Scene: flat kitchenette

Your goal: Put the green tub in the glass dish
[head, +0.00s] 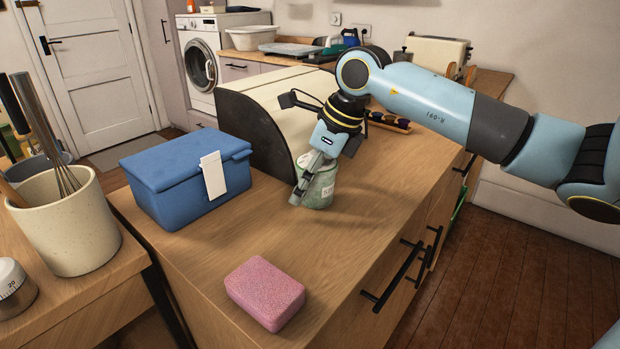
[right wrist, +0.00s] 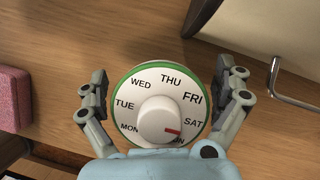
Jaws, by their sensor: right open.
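The green tub (head: 322,187) stands upright on the wooden counter, beside the dark curved end of a cream bin. In the right wrist view its round white top with weekday names, a central knob and a green rim (right wrist: 165,105) fills the middle. My right gripper (head: 306,180) is at the tub from above, in front of part of it. In the right wrist view the gripper (right wrist: 168,77) is open, with one finger on each side of the tub's top. I cannot make out a glass dish in either view. My left gripper is not in view.
A blue lidded box (head: 185,180) stands left of the tub, and a pink sponge (head: 265,292) lies near the front. The cream bin (head: 262,95) is close behind the tub. A crock with a whisk (head: 68,222) stands far left. Counter right of the sponge is clear.

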